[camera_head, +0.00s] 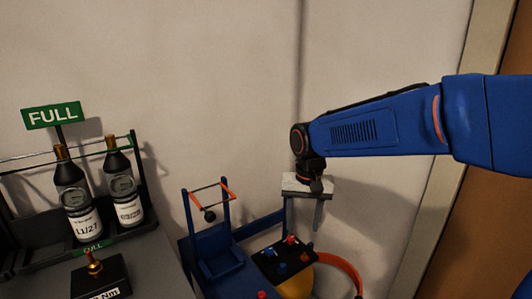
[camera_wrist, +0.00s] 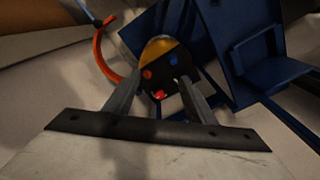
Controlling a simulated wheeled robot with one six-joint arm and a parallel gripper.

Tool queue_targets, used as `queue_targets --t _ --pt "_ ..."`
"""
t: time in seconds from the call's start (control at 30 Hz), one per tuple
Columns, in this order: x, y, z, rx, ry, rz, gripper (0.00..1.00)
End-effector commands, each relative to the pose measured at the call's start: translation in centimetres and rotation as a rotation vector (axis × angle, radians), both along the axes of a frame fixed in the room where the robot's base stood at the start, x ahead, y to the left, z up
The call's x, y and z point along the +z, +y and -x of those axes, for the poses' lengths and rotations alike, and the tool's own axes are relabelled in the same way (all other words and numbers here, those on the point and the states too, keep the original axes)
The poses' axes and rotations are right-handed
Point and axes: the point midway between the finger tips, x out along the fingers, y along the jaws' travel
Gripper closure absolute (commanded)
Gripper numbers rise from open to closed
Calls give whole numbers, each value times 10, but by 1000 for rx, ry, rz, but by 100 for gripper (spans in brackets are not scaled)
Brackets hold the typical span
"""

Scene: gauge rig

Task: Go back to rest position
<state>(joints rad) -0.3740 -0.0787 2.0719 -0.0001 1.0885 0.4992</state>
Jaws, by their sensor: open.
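My gripper (camera_head: 317,212) hangs from the blue arm at the upper right of the head view, pointing down beside the blue gauge rig (camera_head: 219,254). In the wrist view, the two grey fingers of my gripper (camera_wrist: 160,78) are apart with nothing held between them. Beyond them is the rig's dark panel (camera_wrist: 165,75) with red and blue knobs. The panel also shows below my gripper in the head view (camera_head: 270,268). Whether the fingers touch any part of the rig cannot be told.
A rack (camera_head: 142,180) at the left holds two dark bottles (camera_head: 72,195) (camera_head: 122,185) under a green FULL sign (camera_head: 52,115). A black block with a brass fitting (camera_head: 100,277) stands in front. A red-orange hose (camera_head: 345,268) curves at the rig's right. Bare wall is behind.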

Motion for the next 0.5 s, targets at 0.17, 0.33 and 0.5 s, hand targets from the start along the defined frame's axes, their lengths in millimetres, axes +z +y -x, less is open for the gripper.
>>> queue_targets --t 0.17,0.33,0.5 --pt "15 -39 31 15 -53 -13 50" --pt "23 -70 61 32 -103 -18 50" --pt "27 -98 92 49 -153 -16 50"
